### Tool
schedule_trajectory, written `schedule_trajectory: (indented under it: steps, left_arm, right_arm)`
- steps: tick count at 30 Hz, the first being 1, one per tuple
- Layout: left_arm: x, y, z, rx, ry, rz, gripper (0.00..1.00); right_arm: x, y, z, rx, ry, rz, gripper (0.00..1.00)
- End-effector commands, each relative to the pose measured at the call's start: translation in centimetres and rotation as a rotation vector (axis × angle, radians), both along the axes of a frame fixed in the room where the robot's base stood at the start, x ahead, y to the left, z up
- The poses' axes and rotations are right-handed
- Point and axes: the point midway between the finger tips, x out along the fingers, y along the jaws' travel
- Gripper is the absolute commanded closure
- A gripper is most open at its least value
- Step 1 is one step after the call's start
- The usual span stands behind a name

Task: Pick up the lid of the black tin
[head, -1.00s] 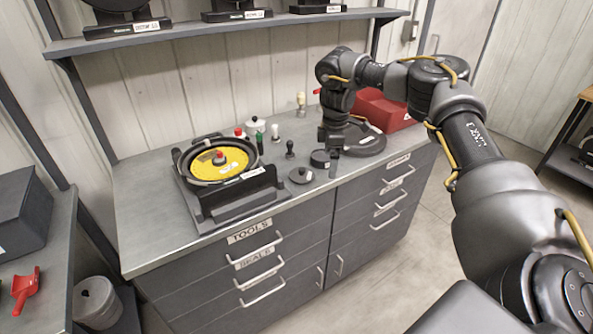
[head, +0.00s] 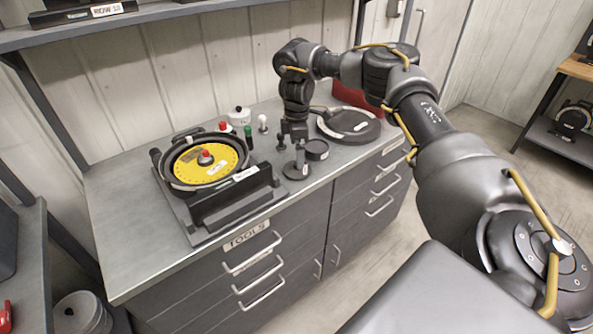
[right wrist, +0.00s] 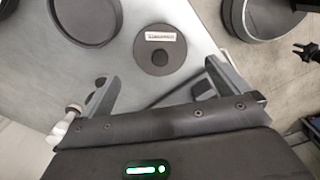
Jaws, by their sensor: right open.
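The lid (head: 291,175) is a flat dark disc with a pale label and a small centre knob, lying on the bench near its front edge. It also shows in the right wrist view (right wrist: 160,64). My right gripper (head: 293,152) is open above the lid. In the right wrist view its fingers (right wrist: 165,80) are spread, with the lid beyond and between them, apart from it.
The seed meter (head: 206,163) with its yellow disc stands left of the lid. A large dark round piece (head: 364,131) lies to the right. A shelf (head: 180,9) runs above the back of the bench.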

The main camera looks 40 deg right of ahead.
Motion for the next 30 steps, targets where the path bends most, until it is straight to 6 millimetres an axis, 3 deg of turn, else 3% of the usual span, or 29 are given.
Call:
schedule_trajectory:
  steps: [10,19,28,30]
  left_arm:
    - [1.9,-0.1,0.6,-0.002,-0.027,0.0,0.64]
    - [1.5,-0.1,2.1,-0.002,-0.021,0.0,0.64]
    - [1.3,0.0,2.1,-0.001,-0.018,0.0,0.64]
    - [1.3,0.0,2.1,-0.001,-0.017,0.0,0.64]
  right_arm:
    - [0.0,0.0,-1.5,-0.001,0.002,0.001,0.0]
    - [-0.1,0.0,-5.6,-0.001,0.002,0.0,0.0]
    - [0.0,0.0,-6.2,0.0,-0.001,0.0,0.0]
    - [0.0,0.0,-6.2,0.0,-0.001,0.0,0.09]
